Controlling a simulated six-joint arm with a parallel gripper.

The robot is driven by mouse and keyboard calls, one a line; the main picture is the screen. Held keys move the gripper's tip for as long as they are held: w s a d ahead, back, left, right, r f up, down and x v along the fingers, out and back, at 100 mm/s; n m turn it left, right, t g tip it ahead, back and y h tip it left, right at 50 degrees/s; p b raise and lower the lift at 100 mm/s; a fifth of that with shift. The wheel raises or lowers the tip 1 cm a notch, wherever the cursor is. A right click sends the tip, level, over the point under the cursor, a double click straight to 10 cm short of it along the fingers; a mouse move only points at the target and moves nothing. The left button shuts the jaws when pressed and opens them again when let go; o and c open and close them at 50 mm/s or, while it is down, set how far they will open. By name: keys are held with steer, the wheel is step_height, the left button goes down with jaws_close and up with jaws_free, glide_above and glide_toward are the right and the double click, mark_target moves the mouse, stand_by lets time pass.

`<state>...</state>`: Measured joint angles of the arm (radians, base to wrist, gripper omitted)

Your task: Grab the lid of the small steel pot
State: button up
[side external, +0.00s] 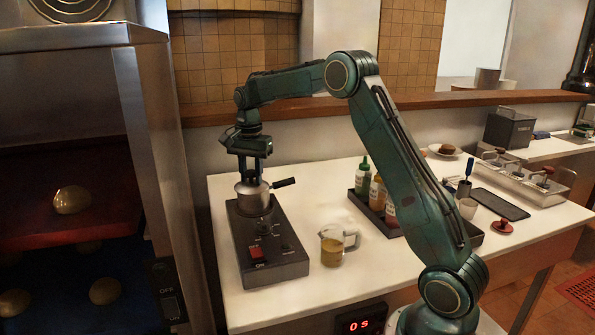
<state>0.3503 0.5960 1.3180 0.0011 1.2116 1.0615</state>
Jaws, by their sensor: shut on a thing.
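The small steel pot (255,203) stands on a dark hot plate unit (270,262) at the left of the white table. Its black handle (284,183) points to the right. My gripper (249,178) points straight down over the pot, with its fingers at the top of the lid (251,188). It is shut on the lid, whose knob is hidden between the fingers. The lid appears to be on or just at the pot's rim; any gap is too small to tell.
A glass jug (332,247) of yellowish liquid stands right of the hot plate. A dark tray (470,232) with several sauce bottles (377,193) is behind my arm. A steel container row (527,182) is at the right. An oven rack with buns (72,200) is at the left.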

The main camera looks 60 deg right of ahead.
mark_target(252, 171)
step_height(252, 171, up, 19)
stand_by(0.9)
steer(key=shift+s+r, duration=0.15)
stand_by(0.6)
